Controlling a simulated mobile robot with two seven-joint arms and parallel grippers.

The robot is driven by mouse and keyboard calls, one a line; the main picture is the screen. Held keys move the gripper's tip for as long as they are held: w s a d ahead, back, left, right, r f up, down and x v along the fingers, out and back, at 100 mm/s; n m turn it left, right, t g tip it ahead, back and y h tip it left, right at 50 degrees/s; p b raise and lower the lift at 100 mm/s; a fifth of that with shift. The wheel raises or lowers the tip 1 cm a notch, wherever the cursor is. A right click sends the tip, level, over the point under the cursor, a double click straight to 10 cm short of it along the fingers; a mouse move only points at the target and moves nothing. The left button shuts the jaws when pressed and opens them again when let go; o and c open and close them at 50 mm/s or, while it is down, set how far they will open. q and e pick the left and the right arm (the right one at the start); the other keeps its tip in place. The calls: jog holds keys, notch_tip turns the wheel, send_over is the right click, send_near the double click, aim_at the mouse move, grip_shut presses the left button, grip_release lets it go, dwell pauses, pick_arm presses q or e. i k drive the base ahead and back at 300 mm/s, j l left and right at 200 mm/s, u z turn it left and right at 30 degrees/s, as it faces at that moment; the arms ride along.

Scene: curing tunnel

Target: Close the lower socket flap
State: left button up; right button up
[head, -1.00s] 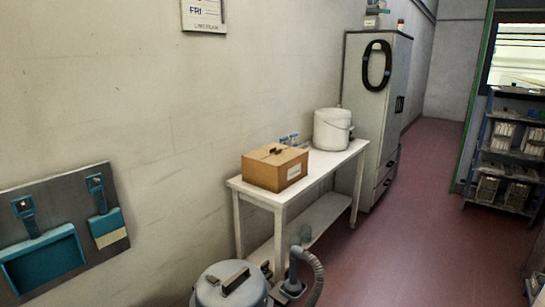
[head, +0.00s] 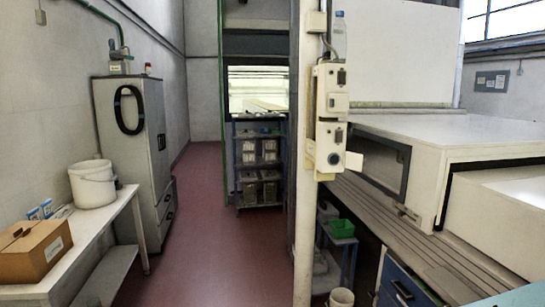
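A pale socket unit (head: 331,88) is mounted on the white post in the middle right of the head view. Its upper part has small dark fittings. Its lower part (head: 328,148) has a dark fitting and a round blue-grey one, with pale pieces jutting out at its sides and bottom. Neither of my grippers is in view.
A white bench (head: 118,212) with a cardboard box (head: 35,248) and a white bucket (head: 92,184) stands at left. A large white machine (head: 450,140) fills the right. The red floor (head: 205,240) between bench and post is clear.

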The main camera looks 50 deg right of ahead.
aim_at(355, 161)
jog(key=z, duration=1.95)
jog(key=i+l+z, duration=0.3)
jog(key=i+z, duration=0.2)
jog(key=i, duration=0.2)
jog(key=i+z, duration=0.45)
jog(key=i, duration=0.25)
